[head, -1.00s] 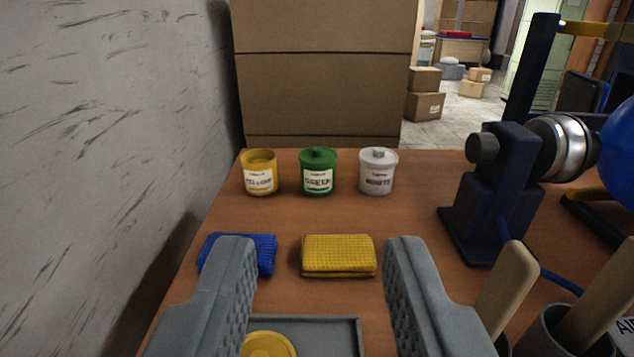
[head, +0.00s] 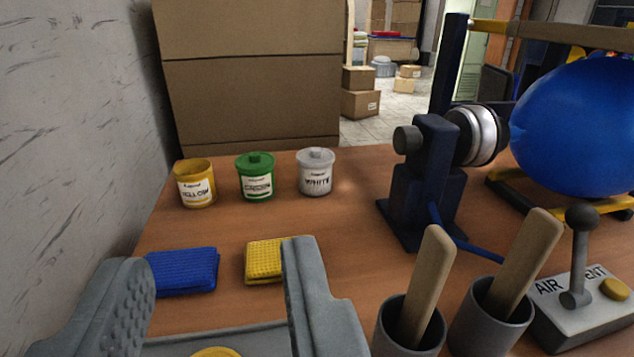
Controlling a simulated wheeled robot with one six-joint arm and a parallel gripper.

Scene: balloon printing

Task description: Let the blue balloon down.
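The inflated blue balloon (head: 580,128) is at the right, held against the dark blue stand (head: 425,185) with its silver clamp ring (head: 478,137). A control box (head: 585,310) at the lower right has a lever with a black ball knob (head: 581,218) and a round yellow button (head: 614,289). Its label reads "AIR" and "ENT", part of it hidden behind the lever. My gripper (head: 210,255) is open and empty, above the front left of the table, well left of the control box.
Two grey cups (head: 408,325) (head: 490,318) with wooden handles stand between my gripper and the control box. Yellow (head: 196,184), green (head: 255,177) and white (head: 315,173) paint pots stand at the back. A grey tray (head: 250,338) is below my gripper.

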